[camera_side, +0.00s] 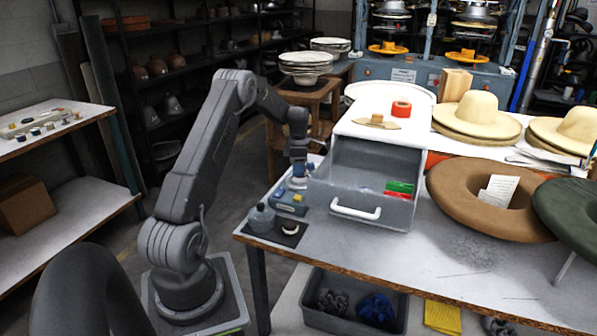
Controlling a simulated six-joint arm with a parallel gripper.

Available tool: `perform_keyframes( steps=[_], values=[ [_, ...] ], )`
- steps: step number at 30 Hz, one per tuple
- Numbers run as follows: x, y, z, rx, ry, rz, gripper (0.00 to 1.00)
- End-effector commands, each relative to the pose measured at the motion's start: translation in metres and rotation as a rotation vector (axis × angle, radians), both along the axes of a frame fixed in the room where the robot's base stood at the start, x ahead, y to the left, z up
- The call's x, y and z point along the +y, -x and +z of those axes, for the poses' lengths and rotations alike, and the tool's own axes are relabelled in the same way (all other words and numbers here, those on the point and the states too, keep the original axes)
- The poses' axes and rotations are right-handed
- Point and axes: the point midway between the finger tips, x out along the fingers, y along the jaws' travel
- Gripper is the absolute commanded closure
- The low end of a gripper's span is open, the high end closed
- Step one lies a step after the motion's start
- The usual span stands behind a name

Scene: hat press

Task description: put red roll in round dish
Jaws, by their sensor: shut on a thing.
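A red roll (401,109) stands on the white top of the grey drawer unit (358,130), toward its back right. My gripper (298,182) points down at the unit's left side, well left of and below the roll. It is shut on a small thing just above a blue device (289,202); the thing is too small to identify. I cannot make out for sure which thing is the round dish. A small whitish curved piece (290,229) lies on the dark mat (277,233) near the table's front left corner.
The drawer (372,190) is open toward the front, with green and red pieces inside and a white handle (355,211). A flat tan piece (377,121) lies beside the roll. A brown hat (455,205) is to the right.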

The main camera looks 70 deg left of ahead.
Motion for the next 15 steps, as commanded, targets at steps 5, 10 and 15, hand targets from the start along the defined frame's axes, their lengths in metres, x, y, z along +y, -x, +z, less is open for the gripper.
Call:
perform_keyframes(
  steps=[5, 10, 15],
  values=[
    [0.000, 0.000, -0.017, 0.000, -0.001, 0.000, 0.80],
    [0.000, 0.000, -0.016, 0.000, -0.001, 0.000, 0.80],
    [0.000, 0.000, -0.020, 0.000, 0.000, 0.000, 0.57]
  ],
)
